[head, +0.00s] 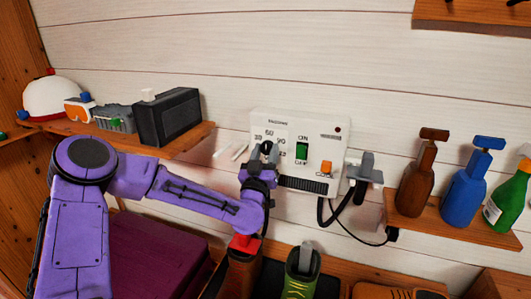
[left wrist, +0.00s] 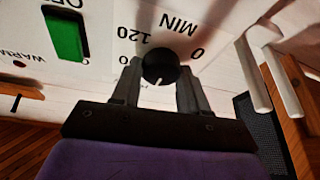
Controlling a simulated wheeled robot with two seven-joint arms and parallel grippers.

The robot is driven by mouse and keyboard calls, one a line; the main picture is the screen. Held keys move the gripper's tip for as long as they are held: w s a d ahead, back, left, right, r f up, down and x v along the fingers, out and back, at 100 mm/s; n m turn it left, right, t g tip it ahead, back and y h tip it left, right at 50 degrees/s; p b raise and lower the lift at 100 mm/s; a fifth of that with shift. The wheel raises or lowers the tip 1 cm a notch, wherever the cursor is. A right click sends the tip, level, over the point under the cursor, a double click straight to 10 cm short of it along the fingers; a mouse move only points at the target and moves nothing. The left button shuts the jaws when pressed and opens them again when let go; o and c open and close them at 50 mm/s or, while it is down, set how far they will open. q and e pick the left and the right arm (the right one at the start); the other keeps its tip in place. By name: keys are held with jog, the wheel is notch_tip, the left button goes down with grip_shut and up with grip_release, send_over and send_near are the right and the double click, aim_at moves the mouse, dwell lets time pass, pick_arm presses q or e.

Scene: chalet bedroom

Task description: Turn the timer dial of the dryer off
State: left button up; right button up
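The dryer's white control panel (head: 335,130) is on the plank wall in the head view. Its round black timer dial (left wrist: 160,67) shows in the left wrist view, upside down, with "120" and "MIN" beside it. The dial's white mark points down in that view, toward my gripper. My left gripper (head: 263,152) is at the dial, one finger on each side, seemingly touching its rim; in the left wrist view the fingers (left wrist: 160,78) flank it closely. In the head view the fingers partly hide the dial. My right gripper is not in view.
A green switch (head: 302,148) and an orange switch (head: 326,167) sit right of the dial. White pegs (head: 230,152) are to its left. A shelf with bottles (head: 465,182) stands right, and a shelf with a black box (head: 168,117) left. Boots (head: 302,277) stand below.

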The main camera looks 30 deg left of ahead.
pick_arm(q)
jog(key=shift+n, duration=0.3)
jog(key=shift+f+n+y+b, duration=0.1)
jog(key=shift+n+y+b, duration=0.3)
jog(key=shift+n+b, duration=0.25)
jog(key=n+g+y+b, duration=0.1)
jog(key=n, duration=0.2)
jog(key=shift+n+g, duration=0.25)
jog(key=shift+g, duration=0.05)
jog(key=n+g+y, duration=0.1)
jog(key=n, duration=0.2)
jog(key=n+g+b, duration=0.1)
jog(key=n, duration=0.1)
jog(key=shift+d+n+y, duration=0.1)
jog(key=shift+n+y, duration=0.3)
jog(key=n, duration=0.1)
jog(key=n+g, duration=0.1)
jog(key=n, duration=0.2)
jog(key=shift+r+g, duration=0.25)
jog(key=shift+g, duration=0.15)
jog(key=n, duration=0.2)
jog(key=n+g+h, duration=0.1)
jog(key=n, duration=0.1)
jog(key=shift+g, duration=0.3)
jog(key=n+h, duration=0.1)
jog(key=n, duration=0.2)
jog(key=shift+g+b, duration=0.4)
jog(key=shift+n+g+h+b, duration=0.35)
jog(key=shift+n+h, duration=0.45)
jog(key=shift+n, duration=0.7)
